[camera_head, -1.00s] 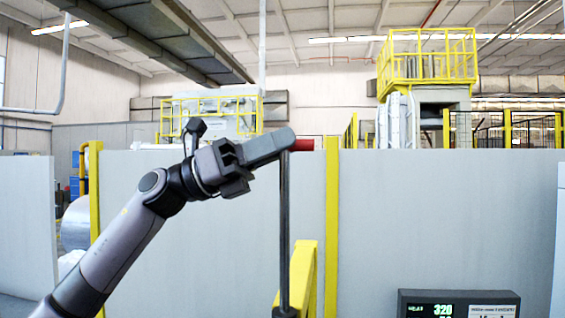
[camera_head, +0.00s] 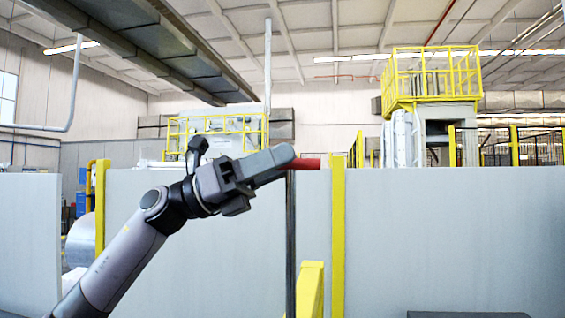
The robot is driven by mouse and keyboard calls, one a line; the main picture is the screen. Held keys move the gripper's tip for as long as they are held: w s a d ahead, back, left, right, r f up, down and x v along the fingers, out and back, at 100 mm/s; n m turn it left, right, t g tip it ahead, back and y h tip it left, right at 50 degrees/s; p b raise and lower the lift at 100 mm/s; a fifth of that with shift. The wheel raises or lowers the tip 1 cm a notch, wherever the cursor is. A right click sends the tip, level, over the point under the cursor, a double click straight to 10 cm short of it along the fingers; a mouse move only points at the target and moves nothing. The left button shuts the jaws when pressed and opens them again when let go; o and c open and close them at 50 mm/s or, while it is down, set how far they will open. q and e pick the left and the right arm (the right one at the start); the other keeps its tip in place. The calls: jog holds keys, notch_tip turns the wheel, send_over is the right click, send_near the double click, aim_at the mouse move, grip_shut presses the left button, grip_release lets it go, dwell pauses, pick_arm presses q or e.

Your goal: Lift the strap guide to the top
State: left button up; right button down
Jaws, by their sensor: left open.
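A red part (camera_head: 308,163) shows just past the tip of my left gripper, at the top of a thin dark upright rod (camera_head: 291,240). I take the red part to be on the strap guide, but cannot tell for certain. My left gripper (camera_head: 284,157) comes in from the left, seen side-on and pointing right. It is open. Its tip overlaps the rod's upper end and the near end of the red part, hiding how they meet. I cannot tell whether it touches them. My right gripper is not in view.
A low yellow post (camera_head: 310,290) stands close beside the rod. Behind are a grey panel wall (camera_head: 440,240) and a taller yellow post (camera_head: 338,235). A dark box (camera_head: 466,315) just shows at the bottom edge. The space right of the rod looks clear.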

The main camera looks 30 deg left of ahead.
pick_arm(q)
jog(key=b+v, duration=0.2)
jog(key=v, duration=0.4)
jog(key=shift+a, duration=0.2)
